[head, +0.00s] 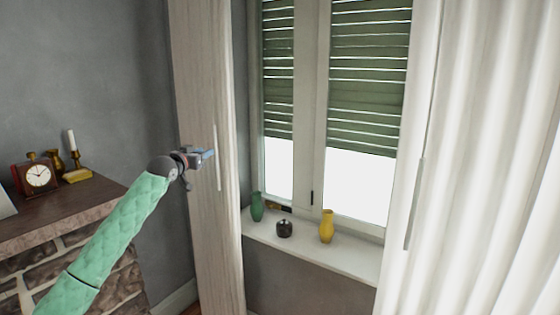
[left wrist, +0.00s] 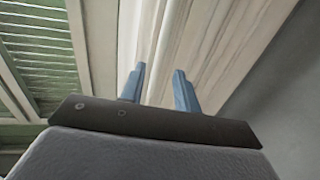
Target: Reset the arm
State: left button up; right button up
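My left arm, in a green quilted sleeve, comes in from the lower left in the head view. My right gripper is in neither view. No teapot is clearly seen; a small dark round pot (head: 284,229) stands on the windowsill.
The windowsill (head: 335,258) also bears a green vase (head: 257,206) and a yellow vase (head: 326,226). A clock (head: 37,177) and a candlestick (head: 72,145) stand on the brick mantel (head: 70,205) at the left. A white curtain (head: 490,150) hangs at the right.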

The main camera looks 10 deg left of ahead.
pick_arm(q)
jog(key=s+d+f+g+y, duration=0.2)
jog(key=s+d+f+g, duration=0.15)
jog(key=f, duration=1.05)
jog(key=s+d+f+m+g+y, duration=0.15)
jog(key=s+d+f, duration=0.35)
jog(key=f, duration=0.8)
jog(key=s+d+f+g+y, duration=0.1)
jog(key=s+d+f+g, duration=0.3)
jog(key=f, duration=1)
jog(key=s+d+f+g, duration=0.1)
jog(key=s+d+f, duration=0.3)
jog(key=s+f, duration=0.25)
jog(key=s+d+f+h, duration=0.1)
jog(key=s+d+f, duration=0.2)
jog(key=s+f, duration=0.35)
jog(key=s+d+f+g, duration=0.1)
jog(key=s+d+f, duration=0.35)
jog(key=f, duration=0.45)
jog(key=s+d+f+g, duration=0.1)
jog(key=s+d+f, duration=0.2)
jog(key=s+f, duration=0.3)
jog(key=s+d+f+n+g+h, duration=0.1)
jog(key=s+f, duration=0.5)
jog(key=s, duration=1.1)
jog(key=s+d+f+g, duration=0.3)
jog(key=s+d+f, duration=0.2)
jog(key=s, duration=0.7)
jog(key=shift+s+f, duration=0.2)
jog(key=shift+f, duration=0.4)
